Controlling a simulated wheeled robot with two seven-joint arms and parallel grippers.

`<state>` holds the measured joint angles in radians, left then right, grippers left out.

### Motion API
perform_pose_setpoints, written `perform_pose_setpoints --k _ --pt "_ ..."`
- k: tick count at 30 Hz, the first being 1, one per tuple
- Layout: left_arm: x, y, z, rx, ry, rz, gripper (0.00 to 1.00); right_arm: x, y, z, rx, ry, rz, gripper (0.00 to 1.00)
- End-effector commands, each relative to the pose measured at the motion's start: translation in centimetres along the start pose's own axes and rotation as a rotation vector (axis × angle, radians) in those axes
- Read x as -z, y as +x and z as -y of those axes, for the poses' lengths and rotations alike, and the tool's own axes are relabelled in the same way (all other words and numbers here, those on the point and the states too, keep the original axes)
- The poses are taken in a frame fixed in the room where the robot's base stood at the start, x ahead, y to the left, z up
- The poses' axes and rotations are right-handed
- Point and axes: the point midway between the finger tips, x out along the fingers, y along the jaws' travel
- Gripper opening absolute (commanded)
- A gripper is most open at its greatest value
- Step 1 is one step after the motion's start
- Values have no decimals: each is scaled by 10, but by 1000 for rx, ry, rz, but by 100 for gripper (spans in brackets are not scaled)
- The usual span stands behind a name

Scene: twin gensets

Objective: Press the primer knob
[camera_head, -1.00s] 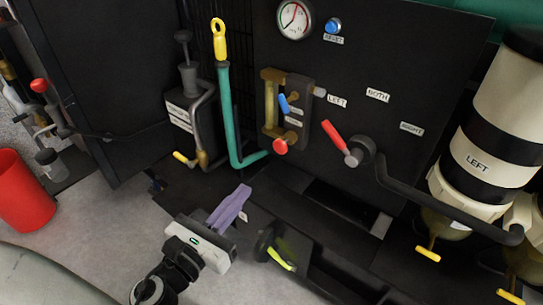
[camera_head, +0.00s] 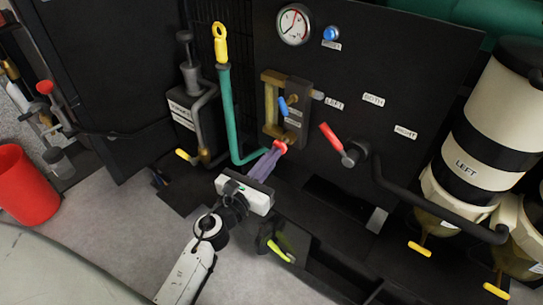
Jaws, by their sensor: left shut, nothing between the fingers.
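A small red knob (camera_head: 281,145) sits at the bottom of a brass-and-dark fitting (camera_head: 270,115) on the black panel. My left gripper (camera_head: 272,153) has its purple fingers shut and empty, with the tips right at this red knob and partly overlapping it. I cannot tell whether they touch. A dark plunger knob (camera_head: 183,37) stands upright on a labelled box (camera_head: 181,116) left of the teal pipe; its label is too small to read surely. I cannot tell from labels which knob is the primer. My right gripper is not in view.
A small blue lever (camera_head: 283,106) sits just above the red knob. A red-handled selector lever (camera_head: 331,137) is to the right, with a dark pipe (camera_head: 400,187) leading to white filter canisters. The teal pipe (camera_head: 228,115) with a yellow ring stands close left of the gripper.

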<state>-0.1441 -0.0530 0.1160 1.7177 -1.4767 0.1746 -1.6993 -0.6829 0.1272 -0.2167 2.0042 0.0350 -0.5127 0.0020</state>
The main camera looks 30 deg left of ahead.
Motion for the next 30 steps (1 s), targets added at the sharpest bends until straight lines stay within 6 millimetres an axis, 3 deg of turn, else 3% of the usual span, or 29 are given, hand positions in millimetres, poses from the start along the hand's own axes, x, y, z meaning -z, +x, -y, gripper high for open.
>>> perform_pose_setpoints --k 8,16,26,30 --pt "0 1 0 0 0 0 0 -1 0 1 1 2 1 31" --pt "1 27 3 0 1 0 0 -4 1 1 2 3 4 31" --pt "-1 26 4 0 1 3 0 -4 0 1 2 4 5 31" --pt "0 16 6 6 1 3 0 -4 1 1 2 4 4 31"
